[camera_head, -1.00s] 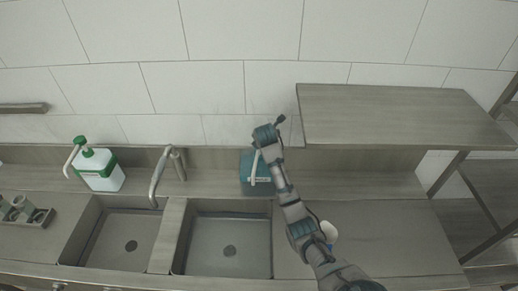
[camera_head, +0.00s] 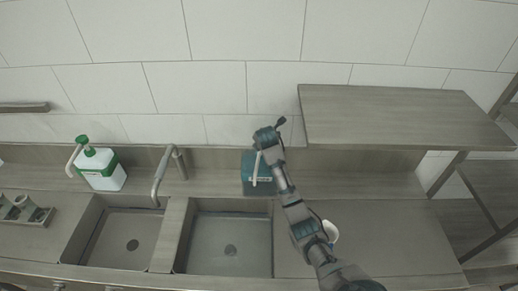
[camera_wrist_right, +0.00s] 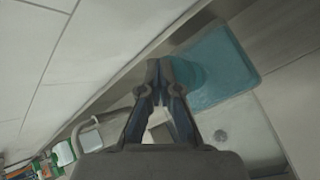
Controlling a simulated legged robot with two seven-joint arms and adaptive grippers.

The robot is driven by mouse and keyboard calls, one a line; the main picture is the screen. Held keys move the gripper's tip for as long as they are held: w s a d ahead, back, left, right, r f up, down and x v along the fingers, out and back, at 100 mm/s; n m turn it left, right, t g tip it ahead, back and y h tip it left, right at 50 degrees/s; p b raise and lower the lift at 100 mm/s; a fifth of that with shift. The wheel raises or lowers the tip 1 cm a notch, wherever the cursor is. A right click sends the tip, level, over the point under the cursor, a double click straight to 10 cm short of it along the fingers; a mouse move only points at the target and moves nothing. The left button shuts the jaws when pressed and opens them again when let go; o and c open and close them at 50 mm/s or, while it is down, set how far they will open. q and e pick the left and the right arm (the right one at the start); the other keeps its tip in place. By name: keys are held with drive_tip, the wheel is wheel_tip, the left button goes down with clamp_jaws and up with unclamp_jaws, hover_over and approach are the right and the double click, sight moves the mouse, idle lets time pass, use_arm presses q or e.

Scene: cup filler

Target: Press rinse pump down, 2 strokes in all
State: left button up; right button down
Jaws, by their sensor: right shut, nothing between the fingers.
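A teal pump bottle (camera_head: 248,184) with a pale spout (camera_head: 255,168) and a small label stands on the counter's back ledge, behind the right basin. My right gripper (camera_head: 267,137) is over the top of this bottle and hides its pump head. I cannot tell whether it touches the head. In the wrist view my right gripper (camera_wrist_right: 155,68) is shut with its fingertips together and nothing between them. The teal bottle (camera_wrist_right: 222,68) shows there just right of the fingertips. My left gripper is not in view.
A white pump bottle with green trim (camera_head: 104,172) stands at the left. A curved faucet (camera_head: 160,178) and two basins lie between. A grey shelf (camera_head: 400,115) overhangs the right. A white object (camera_head: 331,230) is partly behind my arm.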

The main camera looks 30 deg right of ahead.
drive_tip(key=shift+f, duration=0.4)
drive_tip(key=shift+r, duration=0.7)
drive_tip(key=shift+a, duration=0.1)
drive_tip(key=shift+r, duration=3.1)
